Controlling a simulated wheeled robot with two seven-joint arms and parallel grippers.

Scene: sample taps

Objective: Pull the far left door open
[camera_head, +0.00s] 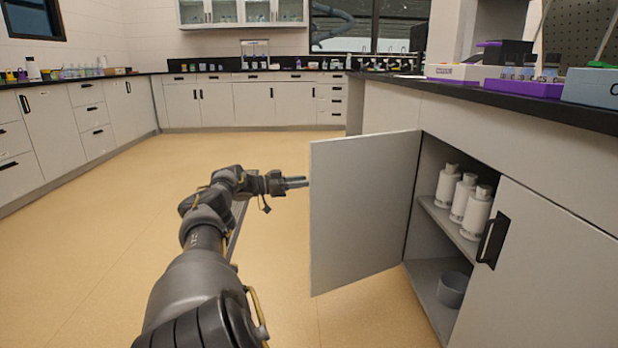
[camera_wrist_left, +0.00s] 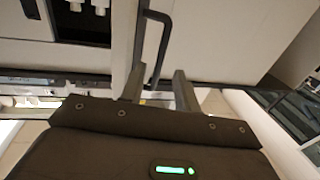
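The far left door (camera_head: 362,205) stands wide open, swung out from the cabinet; its inner face shows in the head view and its handle is hidden there. My left gripper (camera_head: 298,183) is at the door's free edge, on its left side. In the left wrist view the black bar handle (camera_wrist_left: 165,42) runs down toward the gap between my fingertips (camera_wrist_left: 157,80). The fingers are apart, with space around the handle; I cannot tell whether they touch it. My right gripper is not in view.
The open cabinet holds several white bottles (camera_head: 463,195) on its shelf and a grey bowl (camera_head: 453,289) below. A closed door with a black handle (camera_head: 493,239) is at right. Above is a dark countertop (camera_head: 500,99) with boxes. The floor (camera_head: 130,215) at left is clear.

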